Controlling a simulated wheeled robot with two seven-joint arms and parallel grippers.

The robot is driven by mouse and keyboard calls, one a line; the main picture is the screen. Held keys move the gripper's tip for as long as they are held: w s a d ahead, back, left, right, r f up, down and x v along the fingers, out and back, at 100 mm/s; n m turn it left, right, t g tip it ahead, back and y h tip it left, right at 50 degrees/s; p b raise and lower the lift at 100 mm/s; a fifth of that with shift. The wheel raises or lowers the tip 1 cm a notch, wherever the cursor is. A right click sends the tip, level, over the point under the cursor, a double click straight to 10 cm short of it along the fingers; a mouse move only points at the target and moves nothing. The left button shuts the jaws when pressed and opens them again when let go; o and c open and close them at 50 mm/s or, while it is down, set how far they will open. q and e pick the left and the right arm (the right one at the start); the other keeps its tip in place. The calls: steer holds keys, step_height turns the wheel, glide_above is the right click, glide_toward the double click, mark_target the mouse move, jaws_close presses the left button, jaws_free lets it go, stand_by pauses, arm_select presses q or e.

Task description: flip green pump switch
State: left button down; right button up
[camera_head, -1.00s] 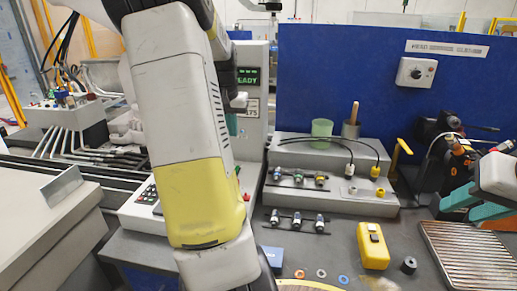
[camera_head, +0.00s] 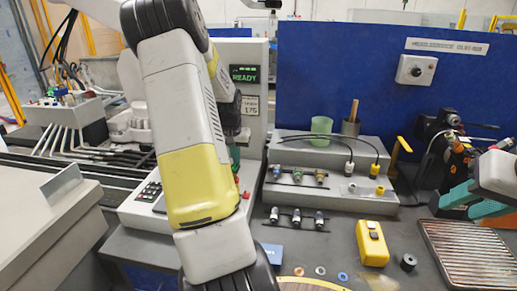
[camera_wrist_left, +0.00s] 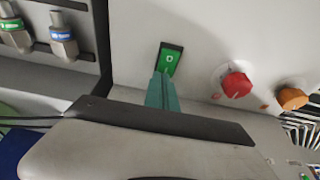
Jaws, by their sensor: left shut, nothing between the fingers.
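The green switch (camera_wrist_left: 171,57), a rocker with a white mark in a dark frame, is on the pale panel in the left wrist view. My left gripper (camera_wrist_left: 161,80) is shut and empty, with its teal fingertips at the lower edge of the switch; I cannot tell if they touch. In the head view my left gripper (camera_head: 235,154) points down beside the console, partly behind my arm, and I cannot make out the switch there. My right gripper (camera_head: 477,204) has its teal fingers apart at the right edge, above the bench and away from the console.
A red knob (camera_wrist_left: 236,84) and an orange knob (camera_wrist_left: 292,98) sit right of the switch. Labelled connectors (camera_wrist_left: 63,38) are at the left. The READY screen (camera_head: 245,75) stands behind. A yellow box (camera_head: 372,243) and ribbed tray (camera_head: 465,250) lie on the bench.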

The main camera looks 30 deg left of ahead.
arm_select(q)
steer(key=shift+w+f+g, duration=0.15)
steer(key=shift+f+g, duration=0.05)
steer(key=shift+g, duration=0.1)
stand_by(0.4)
steer(key=shift+s+d+r, duration=0.15)
steer(key=shift+s+r, duration=0.1)
steer(key=shift+s, duration=0.55)
steer(key=v, duration=0.7)
steer(key=shift+r, duration=0.4)
